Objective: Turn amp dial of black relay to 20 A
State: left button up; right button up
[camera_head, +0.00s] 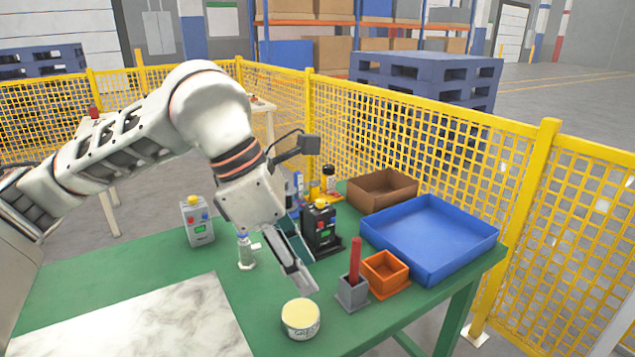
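The black relay (322,232) stands upright on the green table, right of the middle of the head view. It has a yellow knob (320,203) on top, a red part and a small green display on its front. The dial's setting is too small to read. My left gripper (312,276) is just left of and in front of the black relay, pointing down and to the right. Its fingers look apart, with nothing seen between them. It appears clear of the relay, though the exact gap cannot be told. My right gripper is not in view.
A small bottle (246,252), a round tin (301,318), a grey holder (352,291) with a red stick, and orange (385,274), blue (430,262) and brown (382,188) bins are nearby. A yellow fence (420,125) stands behind.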

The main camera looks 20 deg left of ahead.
aim_at(320, 204)
jog(key=i+j, duration=0.3)
jog(key=i, duration=0.2)
jog(key=i+j, duration=0.25)
jog(key=i, duration=0.25)
